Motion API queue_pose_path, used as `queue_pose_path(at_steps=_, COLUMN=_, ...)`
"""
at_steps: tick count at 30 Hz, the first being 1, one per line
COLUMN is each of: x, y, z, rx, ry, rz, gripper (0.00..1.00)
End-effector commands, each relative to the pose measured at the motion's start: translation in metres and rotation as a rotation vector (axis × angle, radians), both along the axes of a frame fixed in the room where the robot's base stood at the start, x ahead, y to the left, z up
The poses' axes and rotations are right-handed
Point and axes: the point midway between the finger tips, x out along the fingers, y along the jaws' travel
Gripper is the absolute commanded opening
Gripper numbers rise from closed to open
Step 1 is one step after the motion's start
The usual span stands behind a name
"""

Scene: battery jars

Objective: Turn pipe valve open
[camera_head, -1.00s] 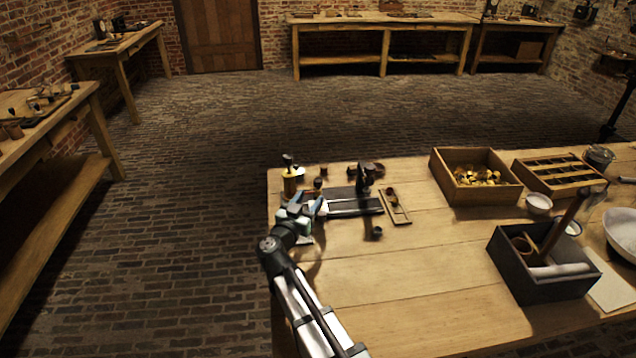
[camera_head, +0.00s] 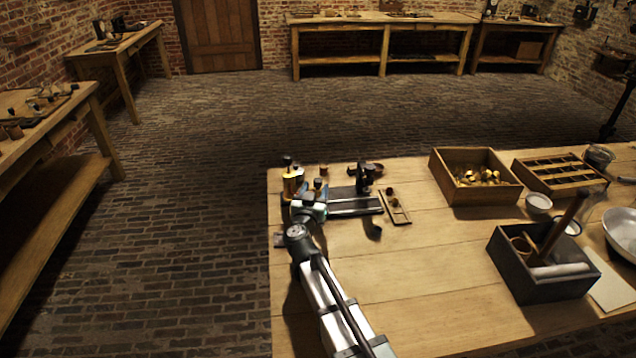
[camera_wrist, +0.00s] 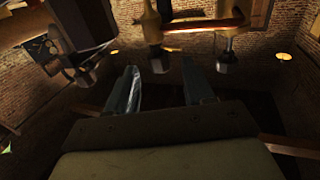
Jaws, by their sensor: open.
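A brass-coloured upright fitting with a dark top (camera_head: 289,180) stands at the far left corner of the near bench. I cannot tell for certain which part is the pipe valve. My gripper (camera_head: 311,207) is just in front of this fitting, above the bench. In the wrist view, my gripper (camera_wrist: 160,90) shows two separated fingers with nothing held between them. Beyond the fingertips, a brass and reddish cross-piece (camera_wrist: 190,24) carries two posts with grey ends. Contact with the fingers is not evident. A dark block-like part (camera_wrist: 75,35) is at the upper left.
A dark flat stand with an upright part (camera_head: 365,178) is right of the gripper, beside a small wooden tray (camera_head: 396,207). A wooden box of gold pieces (camera_head: 473,196) and a dark toolbox (camera_head: 541,281) stand further right.

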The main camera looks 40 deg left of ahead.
Motion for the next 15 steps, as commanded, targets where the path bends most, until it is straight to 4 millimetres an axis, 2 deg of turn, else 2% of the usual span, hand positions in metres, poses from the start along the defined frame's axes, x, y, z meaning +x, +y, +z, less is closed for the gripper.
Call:
queue_pose_path(at_steps=1, x=0.01, y=0.006, z=0.0, rx=0.0, ry=0.0, rz=-0.002, gripper=0.52)
queue_pose_path(at_steps=6, x=0.028, y=0.014, z=0.0, rx=0.0, ry=0.0, rz=0.0, gripper=0.52)
queue_pose_path(at_steps=15, x=0.04, y=0.019, z=0.0, rx=0.0, ry=0.0, rz=0.0, gripper=0.52)
